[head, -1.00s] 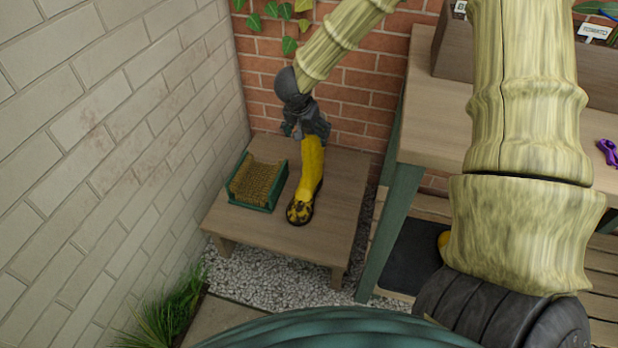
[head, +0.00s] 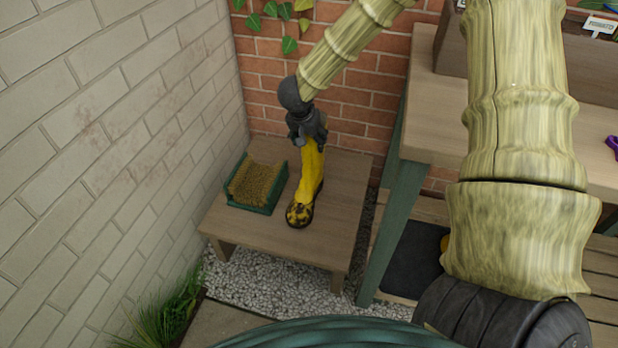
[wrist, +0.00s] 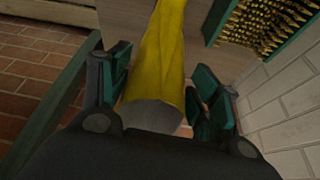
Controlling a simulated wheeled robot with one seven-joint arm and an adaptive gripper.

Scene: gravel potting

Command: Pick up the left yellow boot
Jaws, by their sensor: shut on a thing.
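A yellow boot (head: 308,182) with a muddy, dark-spotted toe stands upright on a low wooden stand in the head view. My gripper (head: 307,142) is at the top of its shaft from above and is shut on it. In the wrist view the yellow shaft (wrist: 163,50) lies between my gripper's two green-padded fingers (wrist: 158,95), with the grey boot opening close to the palm. The boot's sole appears to rest on the stand.
A green-framed boot brush (head: 257,186) sits on the low stand (head: 335,200), just left of the boot. A white block wall (head: 110,130) is left, a brick wall behind. A workbench (head: 420,125) stands right, with a dark mat (head: 412,268) below.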

